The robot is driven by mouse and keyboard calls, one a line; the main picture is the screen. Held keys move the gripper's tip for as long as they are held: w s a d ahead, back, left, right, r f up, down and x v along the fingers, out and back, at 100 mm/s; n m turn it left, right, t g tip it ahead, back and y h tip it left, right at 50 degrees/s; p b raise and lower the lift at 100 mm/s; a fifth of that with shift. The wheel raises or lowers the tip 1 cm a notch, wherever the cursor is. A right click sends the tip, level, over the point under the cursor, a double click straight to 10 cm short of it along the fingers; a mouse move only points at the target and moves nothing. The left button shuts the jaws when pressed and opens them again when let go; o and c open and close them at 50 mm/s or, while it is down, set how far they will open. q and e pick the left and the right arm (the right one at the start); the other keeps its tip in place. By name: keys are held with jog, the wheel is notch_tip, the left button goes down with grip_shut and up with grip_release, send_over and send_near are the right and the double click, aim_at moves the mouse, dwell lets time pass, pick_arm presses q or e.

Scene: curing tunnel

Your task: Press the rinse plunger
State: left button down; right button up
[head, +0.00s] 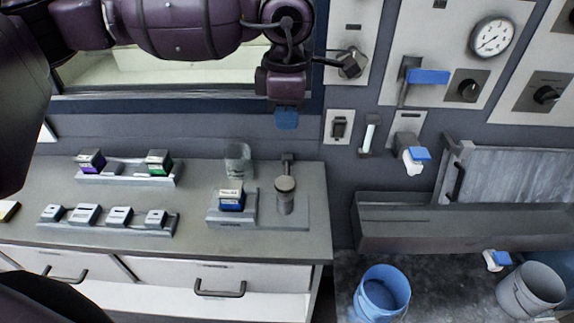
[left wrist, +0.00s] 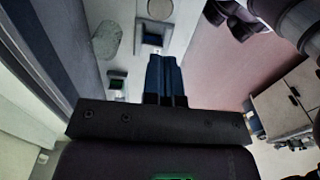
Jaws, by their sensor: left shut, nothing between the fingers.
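The rinse plunger looks to be the upright grey post with a round cap (head: 285,186), on a grey base plate near the counter's right end. In the left wrist view a pale round shape at the top edge (left wrist: 160,8) seems to be its cap. My left gripper (head: 286,119) is shut and empty, its blue fingertips pointing down. In the head view it shows above the plunger, apart from it. Its shut blue fingers (left wrist: 166,76) also show in the left wrist view. My right gripper is not in view.
A clear glass (head: 238,160) and a blue-labelled block (head: 231,200) stand left of the plunger. Racks with purple, green and grey pieces lie farther left. A spout (head: 287,160) is behind the plunger. Blue-handled wall controls (head: 428,76), a trough and buckets (head: 382,293) are to the right.

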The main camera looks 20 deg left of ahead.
aim_at(286, 183)
pick_arm(q)
notch_tip(286, 183, down, 12)
jog(key=shift+f+p, duration=0.1)
jog(key=shift+p, duration=0.3)
jog(key=shift+f, duration=0.9)
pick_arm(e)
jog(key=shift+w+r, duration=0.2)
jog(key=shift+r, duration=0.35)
pick_arm(q)
jog(key=shift+f, duration=0.1)
jog(key=shift+f+b, duration=0.9)
jog(key=shift+f, duration=0.55)
jog(key=shift+s, duration=0.1)
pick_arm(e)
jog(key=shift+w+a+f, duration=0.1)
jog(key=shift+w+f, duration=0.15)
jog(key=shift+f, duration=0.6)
pick_arm(q)
jog(key=shift+r, duration=0.1)
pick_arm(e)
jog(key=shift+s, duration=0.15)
